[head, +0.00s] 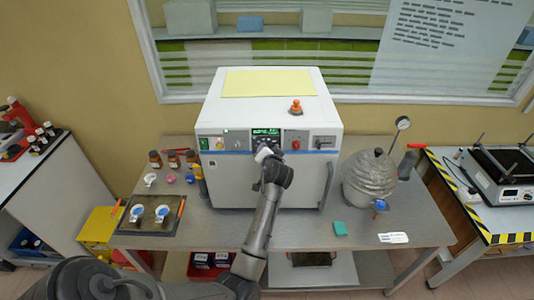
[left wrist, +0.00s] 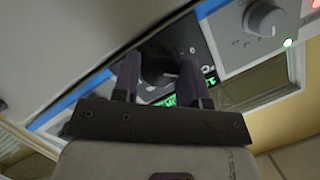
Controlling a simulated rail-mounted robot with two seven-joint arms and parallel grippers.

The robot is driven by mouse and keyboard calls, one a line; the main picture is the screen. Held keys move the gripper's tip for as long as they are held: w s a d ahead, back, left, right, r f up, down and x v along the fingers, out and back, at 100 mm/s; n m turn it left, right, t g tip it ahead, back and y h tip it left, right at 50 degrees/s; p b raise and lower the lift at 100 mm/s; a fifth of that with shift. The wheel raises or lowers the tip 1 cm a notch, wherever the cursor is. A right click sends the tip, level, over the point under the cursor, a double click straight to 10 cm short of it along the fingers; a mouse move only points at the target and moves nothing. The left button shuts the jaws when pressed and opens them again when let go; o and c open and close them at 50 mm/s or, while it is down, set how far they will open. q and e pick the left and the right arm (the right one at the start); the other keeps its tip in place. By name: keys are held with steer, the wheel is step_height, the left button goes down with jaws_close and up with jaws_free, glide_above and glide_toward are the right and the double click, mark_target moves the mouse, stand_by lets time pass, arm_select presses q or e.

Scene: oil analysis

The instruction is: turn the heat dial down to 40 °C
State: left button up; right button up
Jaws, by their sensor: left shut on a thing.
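The heat dial (left wrist: 158,68) is a black round knob on the front panel of a white box-shaped oven (head: 225,190). My left gripper (head: 263,153) reaches up to the panel in the head view and hides the dial there. In the left wrist view, the two dark fingers of my left gripper (left wrist: 158,80) stand on either side of the dial, shut on it. A green lit display (head: 265,132) sits just above the gripper; its digits are too small to read. It also shows partly behind a finger in the left wrist view (left wrist: 170,100). My right gripper is not in view.
A smaller grey knob (left wrist: 265,19) sits on the same panel, with a red button (head: 296,145) nearby. Brown bottles (head: 173,158) and a dark tray (head: 133,228) stand left of the oven. A foil-wrapped round vessel (head: 368,180) with a gauge stands right.

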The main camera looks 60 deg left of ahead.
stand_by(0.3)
arm_select(q)
steer(key=o, duration=0.9)
steer(key=b+v, duration=0.1)
steer(key=v, duration=1.2)
steer(key=shift+s+d+r+b, duration=0.1)
steer(key=shift+d+r+b, duration=0.1)
steer(key=shift+d+b, duration=0.2)
